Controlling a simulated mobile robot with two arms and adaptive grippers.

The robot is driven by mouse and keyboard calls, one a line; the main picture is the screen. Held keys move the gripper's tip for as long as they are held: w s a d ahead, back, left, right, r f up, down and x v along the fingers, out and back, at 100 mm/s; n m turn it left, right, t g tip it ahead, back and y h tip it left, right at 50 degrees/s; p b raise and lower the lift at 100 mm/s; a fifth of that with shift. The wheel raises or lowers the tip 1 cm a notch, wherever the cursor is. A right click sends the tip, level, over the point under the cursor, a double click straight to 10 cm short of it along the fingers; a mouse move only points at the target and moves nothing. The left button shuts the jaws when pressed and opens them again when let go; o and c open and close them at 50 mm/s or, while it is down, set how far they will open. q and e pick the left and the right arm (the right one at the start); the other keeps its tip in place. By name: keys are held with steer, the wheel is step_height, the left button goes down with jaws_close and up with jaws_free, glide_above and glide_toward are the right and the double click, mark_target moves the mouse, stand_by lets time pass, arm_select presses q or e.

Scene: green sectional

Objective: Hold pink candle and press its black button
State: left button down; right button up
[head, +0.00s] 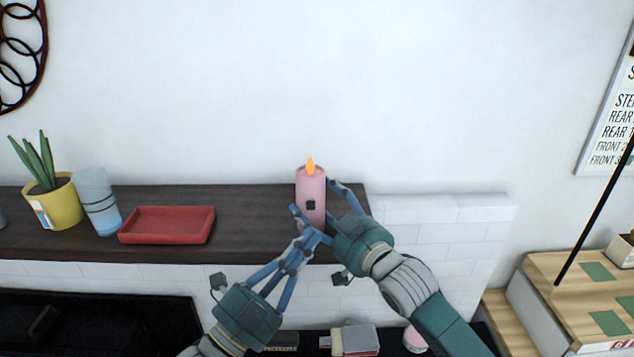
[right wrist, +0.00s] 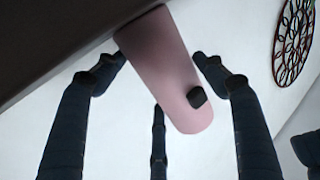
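The pink candle (head: 312,181) stands upright at the front of the dark shelf, with an orange flame shape on top. Its black button (head: 311,205) faces front. The candle (right wrist: 165,65) and button (right wrist: 197,97) also show in the right wrist view. My right gripper (head: 315,199) comes from the right, its fingers closed in around the candle, tips at both sides; exact contact is hard to see. My left gripper (head: 312,236) is lower, in front of the candle's base and below the button, with its fingers drawn together and empty.
The dark shelf (head: 255,215) also holds a red tray (head: 168,225), a blue-white cup (head: 97,200) and a yellow plant pot (head: 58,205) to the left. The shelf is clear between tray and candle. White wall rises behind. A grey object (head: 357,338) lies below.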

steer(key=shift+o, duration=1.3)
steer(key=shift+s, duration=0.1)
steer(key=shift+s+d, duration=0.1)
